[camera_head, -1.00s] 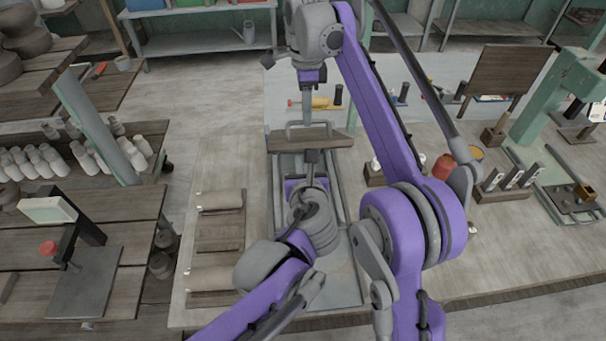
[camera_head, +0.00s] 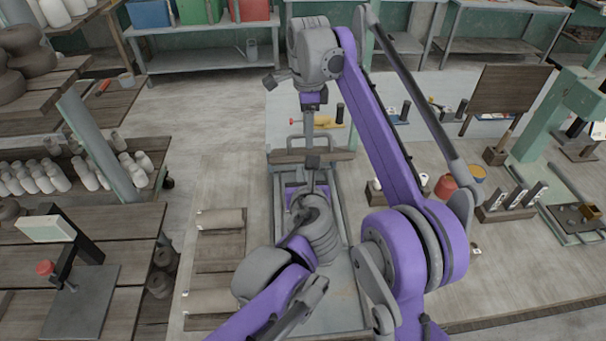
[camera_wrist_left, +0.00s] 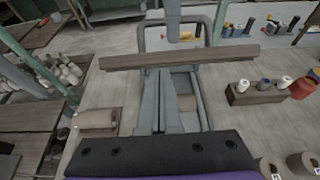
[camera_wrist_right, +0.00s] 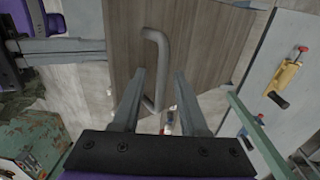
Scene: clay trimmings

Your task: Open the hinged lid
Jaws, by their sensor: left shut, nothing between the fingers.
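The wooden lid (camera_head: 330,155) shows almost edge-on in the head view, raised above the grey metal box (camera_head: 339,205). Its grey bar handle (camera_head: 291,145) is on the far side. In the left wrist view the lid (camera_wrist_left: 225,54) crosses in front of the handle (camera_wrist_left: 146,38). My left gripper (camera_wrist_left: 160,72) is shut and empty, its tips at the lid's near side; contact is unclear. My right gripper (camera_wrist_right: 158,72) is open over the lid's face (camera_wrist_right: 205,35). The handle (camera_wrist_right: 157,45) shows near and between its fingers, not clamped.
Wooden blocks with clay-coloured tops (camera_head: 220,219) lie left of the box. A rack with spools (camera_wrist_left: 258,92) and a red jar (camera_head: 445,187) stand to the right. A yellow-handled tool (camera_wrist_right: 284,76) lies beyond the lid. Bench surface on the right is partly clear.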

